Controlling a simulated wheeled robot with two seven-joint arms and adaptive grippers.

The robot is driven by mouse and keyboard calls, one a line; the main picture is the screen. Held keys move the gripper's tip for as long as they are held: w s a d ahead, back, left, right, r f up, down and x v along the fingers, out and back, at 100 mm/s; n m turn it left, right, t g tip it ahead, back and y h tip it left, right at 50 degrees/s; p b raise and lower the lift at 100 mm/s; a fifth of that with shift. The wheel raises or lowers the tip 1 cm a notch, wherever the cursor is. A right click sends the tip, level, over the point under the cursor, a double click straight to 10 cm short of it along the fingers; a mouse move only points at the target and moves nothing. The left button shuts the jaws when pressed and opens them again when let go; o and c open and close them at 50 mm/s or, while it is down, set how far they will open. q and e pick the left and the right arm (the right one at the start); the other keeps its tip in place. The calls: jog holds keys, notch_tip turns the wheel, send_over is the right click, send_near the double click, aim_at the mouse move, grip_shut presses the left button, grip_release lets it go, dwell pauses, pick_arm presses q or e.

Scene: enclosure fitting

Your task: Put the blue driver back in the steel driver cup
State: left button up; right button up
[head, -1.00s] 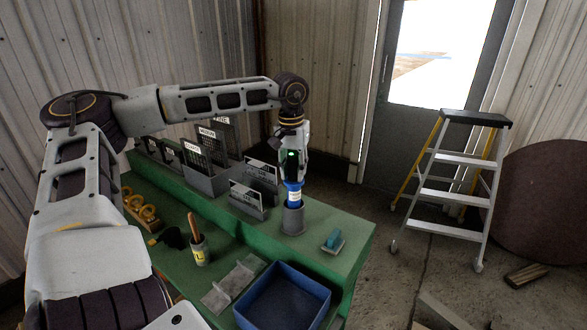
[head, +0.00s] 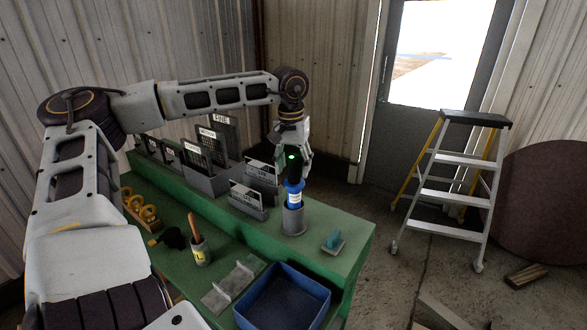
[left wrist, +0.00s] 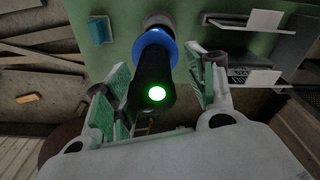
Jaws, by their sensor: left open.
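The blue driver (head: 294,189) has a blue and white lower body and a black upper part with a lit green spot. It stands upright with its lower end inside the steel driver cup (head: 293,221) on the green bench. My left gripper (head: 294,168) is open, with its fingers apart around the driver's black upper part. In the left wrist view the driver (left wrist: 152,88) stands between the spread fingers (left wrist: 160,90), with clear gaps visible. The cup (left wrist: 159,19) shows behind the blue collar. The driver's tip is hidden in the cup. My right gripper is out of view.
A teal block on a small plate (head: 333,243) sits right of the cup. Card holders (head: 247,199) stand to its left. A blue open bin (head: 322,300) and a pot with a brush (head: 200,252) are nearer. A stepladder (head: 452,180) stands beyond.

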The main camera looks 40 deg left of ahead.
pick_arm(q)
jog(key=r, duration=0.7)
jog(key=s+r, duration=0.1)
jog(key=r, duration=0.2)
jog(key=shift+d+r, duration=0.15)
jog(key=shift+r, duration=0.2)
dwell(0.3)
